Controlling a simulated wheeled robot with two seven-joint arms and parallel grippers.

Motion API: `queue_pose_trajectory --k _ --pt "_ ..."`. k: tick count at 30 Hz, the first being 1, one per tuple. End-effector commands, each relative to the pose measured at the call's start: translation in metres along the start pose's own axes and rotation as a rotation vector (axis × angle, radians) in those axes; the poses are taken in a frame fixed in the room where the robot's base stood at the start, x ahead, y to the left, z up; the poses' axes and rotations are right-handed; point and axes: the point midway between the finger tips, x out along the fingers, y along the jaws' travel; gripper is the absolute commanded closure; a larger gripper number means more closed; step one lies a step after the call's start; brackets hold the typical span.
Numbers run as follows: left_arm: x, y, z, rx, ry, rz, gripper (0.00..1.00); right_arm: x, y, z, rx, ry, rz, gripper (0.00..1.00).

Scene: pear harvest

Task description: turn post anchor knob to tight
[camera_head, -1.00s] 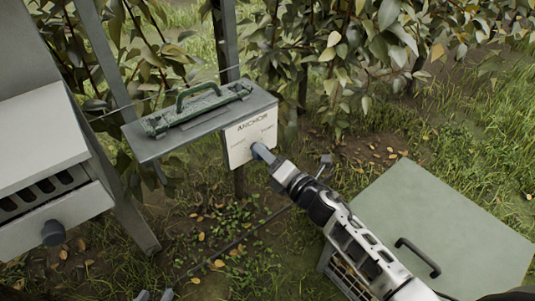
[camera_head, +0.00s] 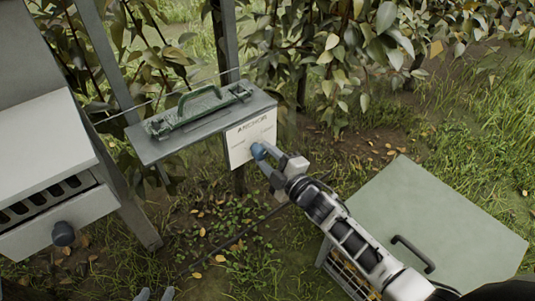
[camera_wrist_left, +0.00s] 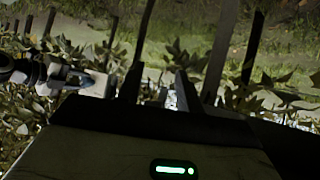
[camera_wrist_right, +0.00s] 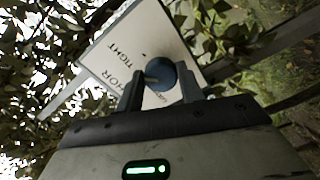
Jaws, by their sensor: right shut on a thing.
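The anchor knob (camera_head: 259,151) is round and blue, on the front of a white panel (camera_head: 250,138) marked ANCHOR below a grey shelf. In the right wrist view the knob (camera_wrist_right: 161,73) sits between the fingers, with the word TIGHT on the panel beside it. My right gripper (camera_head: 266,158) is shut on the knob. My left gripper (camera_head: 155,295) shows only its fingertips at the bottom edge of the head view, far from the panel. In the left wrist view my left gripper (camera_wrist_left: 157,85) has its fingers apart with nothing held between them.
A green handled clamp (camera_head: 198,108) lies on the grey shelf (camera_head: 160,150). A grey cabinet with a dark-knobbed drawer (camera_head: 60,215) stands at left. A green-lidded crate (camera_head: 450,215) stands at right. Leafy branches hang behind.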

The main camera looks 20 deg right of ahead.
Motion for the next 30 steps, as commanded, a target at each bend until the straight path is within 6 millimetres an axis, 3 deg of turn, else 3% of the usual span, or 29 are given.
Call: queue_pose_trajectory --k 15,30 --pt "-0.0036 -0.0016 -0.0021 0.019 -0.016 -0.005 0.64 -0.0004 -0.0014 0.0003 0.387 -0.002 -0.002 0.85" --pt "-0.0037 -0.0021 -0.0018 0.025 -0.020 -0.007 0.64 -0.0006 -0.0027 0.0004 0.494 -0.002 -0.001 0.85"
